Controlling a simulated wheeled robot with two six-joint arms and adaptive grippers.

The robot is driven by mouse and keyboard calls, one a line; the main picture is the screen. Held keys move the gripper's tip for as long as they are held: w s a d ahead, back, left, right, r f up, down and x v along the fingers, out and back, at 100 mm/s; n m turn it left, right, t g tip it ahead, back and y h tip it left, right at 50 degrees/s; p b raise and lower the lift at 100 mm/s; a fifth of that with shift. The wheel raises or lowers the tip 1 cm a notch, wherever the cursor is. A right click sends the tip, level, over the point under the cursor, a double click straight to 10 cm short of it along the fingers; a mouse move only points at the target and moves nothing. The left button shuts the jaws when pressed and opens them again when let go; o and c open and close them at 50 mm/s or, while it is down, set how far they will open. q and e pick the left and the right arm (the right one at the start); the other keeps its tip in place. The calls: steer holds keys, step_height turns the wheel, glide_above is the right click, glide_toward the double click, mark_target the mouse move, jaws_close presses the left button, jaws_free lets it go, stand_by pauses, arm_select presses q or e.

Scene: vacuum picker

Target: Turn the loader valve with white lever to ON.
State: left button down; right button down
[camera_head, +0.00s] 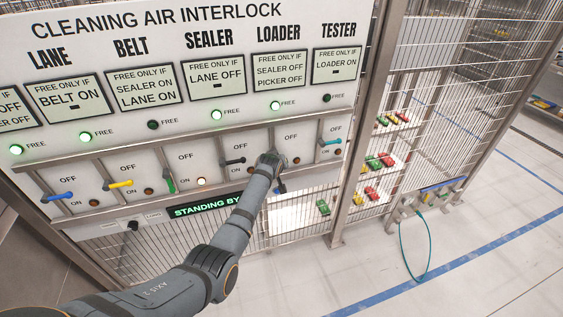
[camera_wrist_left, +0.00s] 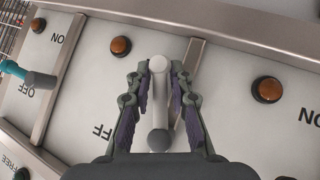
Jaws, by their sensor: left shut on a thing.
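The loader panel (camera_head: 291,136) carries OFF above and ON below, with an amber lamp (camera_head: 297,160) at its lower right. My left gripper (camera_head: 270,160) is at this panel and hides the white lever in the head view. In the left wrist view, the white lever (camera_wrist_left: 158,65) with its round grey end (camera_wrist_left: 158,140) lies between the two fingers, and my left gripper (camera_wrist_left: 161,75) is shut on it. The lever's exact angle is hard to tell. The loader's FREE lamp (camera_head: 275,105) is lit green. My right gripper is not in view.
A black lever (camera_head: 233,161) is left of the gripper and a teal lever (camera_head: 330,142) is right of it; the teal one also shows in the wrist view (camera_wrist_left: 30,75). Metal frame bars separate the panels. Green, yellow and blue levers are further left. A mesh fence stands at right.

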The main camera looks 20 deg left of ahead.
arm_select(q)
steer(key=shift+s+a+f+m+g+y, duration=0.15)
steer(key=shift+s+a+m+g+y, duration=0.25)
steer(key=shift+y, duration=0.3)
steer(key=shift+s+a+m+g+y, duration=0.15)
steer(key=shift+a+m+g+y, duration=0.3)
steer(key=shift+g+y, duration=0.2)
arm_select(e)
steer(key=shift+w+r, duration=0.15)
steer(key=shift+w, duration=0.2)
arm_select(q)
steer(key=shift+f, duration=0.1)
steer(key=c, duration=1.3)
jaws_free()
steer(key=shift+c, duration=0.2)
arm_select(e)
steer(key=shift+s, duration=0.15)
arm_select(q)
steer(key=v, duration=1.2)
